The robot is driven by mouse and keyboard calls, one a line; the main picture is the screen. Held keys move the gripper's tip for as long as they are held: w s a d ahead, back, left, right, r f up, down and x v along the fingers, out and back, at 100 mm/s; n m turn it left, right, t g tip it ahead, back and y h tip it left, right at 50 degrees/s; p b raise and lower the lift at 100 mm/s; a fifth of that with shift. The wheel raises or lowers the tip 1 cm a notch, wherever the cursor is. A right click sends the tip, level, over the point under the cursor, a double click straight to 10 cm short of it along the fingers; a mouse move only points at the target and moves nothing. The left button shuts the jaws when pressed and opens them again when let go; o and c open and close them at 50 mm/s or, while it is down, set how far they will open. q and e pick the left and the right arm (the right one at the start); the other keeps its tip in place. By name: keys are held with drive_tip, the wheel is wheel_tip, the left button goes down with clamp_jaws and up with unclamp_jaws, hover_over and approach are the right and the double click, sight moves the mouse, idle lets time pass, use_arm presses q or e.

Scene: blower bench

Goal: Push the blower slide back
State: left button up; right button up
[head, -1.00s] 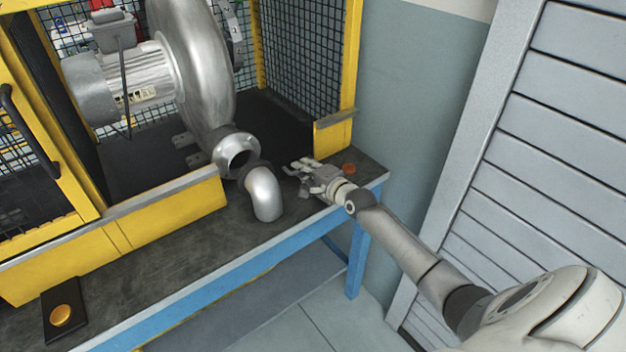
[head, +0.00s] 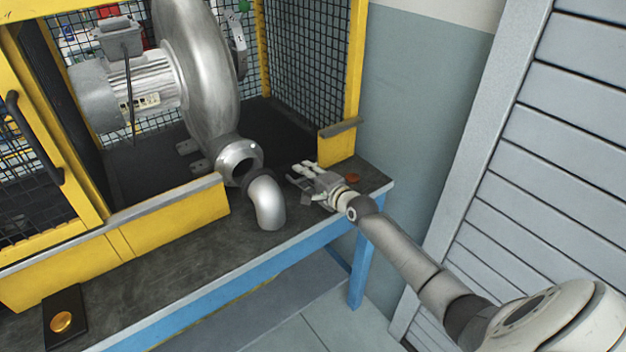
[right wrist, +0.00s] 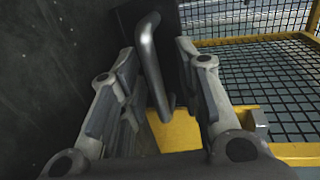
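The grey metal blower (head: 205,75) with its motor (head: 143,88) stands inside the yellow cage in the head view. Its round outlet (head: 238,160) faces the front, and a grey pipe elbow (head: 268,202) is just in front of it. I cannot make out a separate slide under the blower. My right gripper (head: 298,178) is low over the bench, right of the elbow, fingers pointing left. In the right wrist view its fingers (right wrist: 155,95) are apart, with a bent grey bar (right wrist: 150,62) showing between them; contact cannot be told. My left gripper is not in view.
The yellow cage post (head: 345,140) and mesh (head: 310,60) stand close behind my right gripper. A small reddish disc (head: 353,178) lies beside it on the dark bench (head: 175,250). A brass-coloured button (head: 61,322) is at the front left.

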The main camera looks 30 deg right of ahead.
drive_tip(key=v, duration=1.1)
drive_tip(key=shift+s, duration=0.4)
